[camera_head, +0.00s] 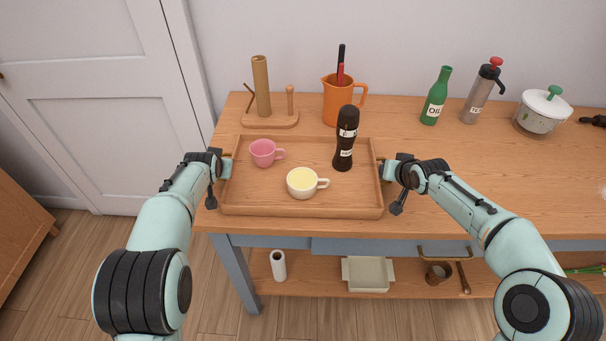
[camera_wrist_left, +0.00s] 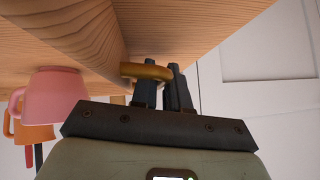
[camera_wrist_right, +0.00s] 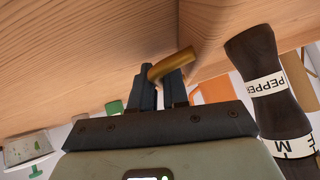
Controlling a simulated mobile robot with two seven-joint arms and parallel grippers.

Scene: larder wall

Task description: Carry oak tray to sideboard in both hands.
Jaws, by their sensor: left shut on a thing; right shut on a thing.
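The oak tray (camera_head: 300,211) is over the left end of the wooden sideboard (camera_head: 480,180); I cannot tell whether it touches the top. On it stand a pink cup (camera_head: 263,152), a cream cup (camera_head: 301,183) with pale yellow contents, and a dark pepper mill (camera_head: 344,150), all upright. My left gripper (camera_head: 226,168) is shut on the tray's left brass handle, which shows in the left wrist view (camera_wrist_left: 146,71). My right gripper (camera_head: 384,170) is shut on the right brass handle, seen in the right wrist view (camera_wrist_right: 173,65). The tray looks about level.
Behind the tray stand a wooden holder (camera_head: 270,120) and an orange jug (camera_head: 338,108) with utensils. A green oil bottle (camera_head: 436,97), a grey flask (camera_head: 481,95) and a white pot (camera_head: 541,111) stand back right. The top right of the tray is clear. A lower shelf (camera_head: 320,284) holds several items.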

